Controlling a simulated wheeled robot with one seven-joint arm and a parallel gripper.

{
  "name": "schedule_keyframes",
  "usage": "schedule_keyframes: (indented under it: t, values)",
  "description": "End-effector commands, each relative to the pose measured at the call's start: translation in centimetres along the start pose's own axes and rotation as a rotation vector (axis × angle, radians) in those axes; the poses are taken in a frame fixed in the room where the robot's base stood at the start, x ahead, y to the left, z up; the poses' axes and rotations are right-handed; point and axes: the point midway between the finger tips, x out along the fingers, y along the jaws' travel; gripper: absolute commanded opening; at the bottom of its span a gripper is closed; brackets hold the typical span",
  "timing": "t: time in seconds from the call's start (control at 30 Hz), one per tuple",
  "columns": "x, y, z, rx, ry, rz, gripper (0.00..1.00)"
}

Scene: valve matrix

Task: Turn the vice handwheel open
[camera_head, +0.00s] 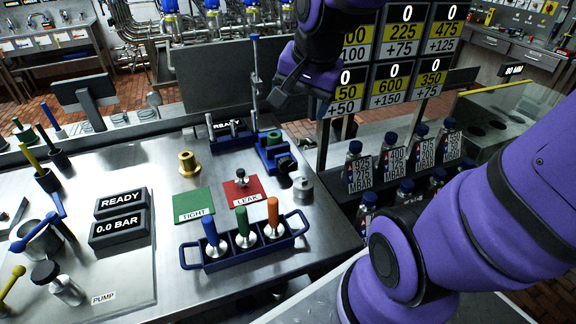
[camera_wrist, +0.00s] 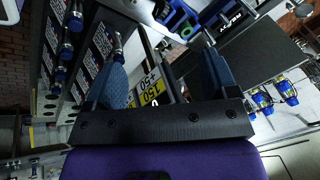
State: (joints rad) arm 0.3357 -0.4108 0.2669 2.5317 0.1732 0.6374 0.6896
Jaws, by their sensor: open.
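The blue vice (camera_head: 268,150) stands on the steel bench near its far right edge. A dark round part at its near right end looks like the handwheel (camera_head: 286,164). In the wrist view, part of the blue vice (camera_wrist: 178,18) shows at the top edge, and its handwheel is not clear there. My gripper (camera_head: 297,98) is up and to the right of the vice, in front of the number boards, apart from it. In the wrist view, my gripper (camera_wrist: 163,62) has its two blue-grey fingers wide apart with nothing held between them.
Number boards (camera_head: 391,60) stand right of the bench, above several labelled bottles (camera_head: 398,160). A blue rack (camera_head: 244,252) of coloured-handled tools, a red LEAK pad (camera_head: 246,193), a green TIGHT pad (camera_head: 194,204) and a brass fitting (camera_head: 188,165) lie on the bench.

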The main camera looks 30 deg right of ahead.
Motion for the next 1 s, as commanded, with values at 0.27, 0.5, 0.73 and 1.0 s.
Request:
schedule_keyframes:
  t: [0.27, 0.5, 0.73, 1.0]
  values:
    - [7.2, -0.3, -2.5, 0.570, -0.055, 0.028, 0.80]
    - [12.8, 0.4, -4.2, 1.085, -0.106, 0.041, 0.80]
    - [17.4, 1.6, -5.5, 1.601, -0.167, 0.054, 0.80]
    - [21.3, 3.0, -7.0, 2.204, -0.252, 0.070, 0.80]
